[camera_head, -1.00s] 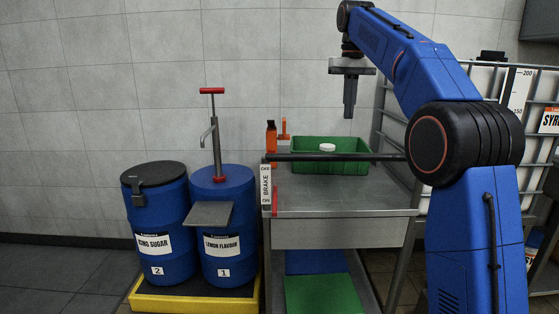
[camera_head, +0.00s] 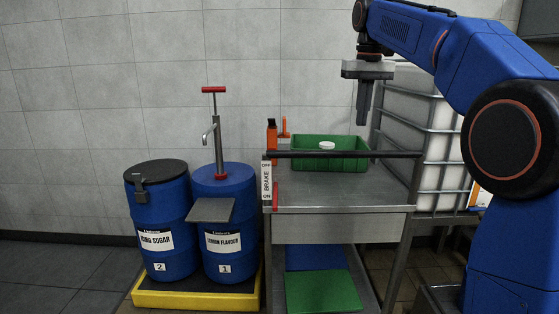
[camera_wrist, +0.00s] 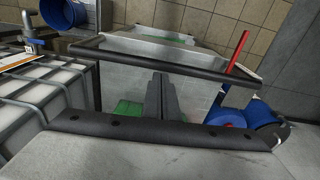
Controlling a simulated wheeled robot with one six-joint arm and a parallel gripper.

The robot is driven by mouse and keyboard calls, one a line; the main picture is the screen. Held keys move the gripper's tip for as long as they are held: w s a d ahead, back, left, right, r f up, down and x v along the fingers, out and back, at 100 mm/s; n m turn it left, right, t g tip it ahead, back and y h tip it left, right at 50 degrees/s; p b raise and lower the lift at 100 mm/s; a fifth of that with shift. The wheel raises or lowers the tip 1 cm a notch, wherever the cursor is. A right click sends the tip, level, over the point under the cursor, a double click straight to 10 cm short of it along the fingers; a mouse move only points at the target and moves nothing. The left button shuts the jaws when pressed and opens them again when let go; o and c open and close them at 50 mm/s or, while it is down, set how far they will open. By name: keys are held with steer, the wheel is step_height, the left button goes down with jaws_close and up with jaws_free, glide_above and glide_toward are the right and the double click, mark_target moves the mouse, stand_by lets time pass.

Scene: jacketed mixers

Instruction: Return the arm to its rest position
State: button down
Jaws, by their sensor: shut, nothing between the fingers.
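My blue arm reaches in from the right in the head view. My gripper (camera_head: 363,122) hangs pointing down, shut and empty, in the air above the right end of the steel cart (camera_head: 340,190). It is higher than the green bin (camera_head: 350,160) on the cart and a little to its right. In the wrist view my gripper's fingers (camera_wrist: 158,95) are close together, with the cart's rail (camera_wrist: 150,62) beyond them.
Two blue drums (camera_head: 158,220) (camera_head: 225,180) stand on a yellow pallet (camera_head: 190,298) at left; one carries a red-handled pump (camera_head: 217,130). An orange bottle (camera_head: 272,135) stands on the cart. A caged white tank (camera_head: 430,150) is behind my arm. Floor at left is clear.

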steer(key=s+d+f+t, duration=0.2)
steer(key=s+d+f, duration=0.1)
steer(key=s+f, duration=1.3)
steer(key=s+d+f+t, duration=0.2)
steer(key=s+d+f, duration=0.1)
steer(key=s+f, duration=1.4)
steer(key=s, duration=0.5)
steer(key=shift+s+f+m, duration=0.15)
steer(key=shift+s+m, duration=0.05)
steer(key=shift+m, duration=0.1)
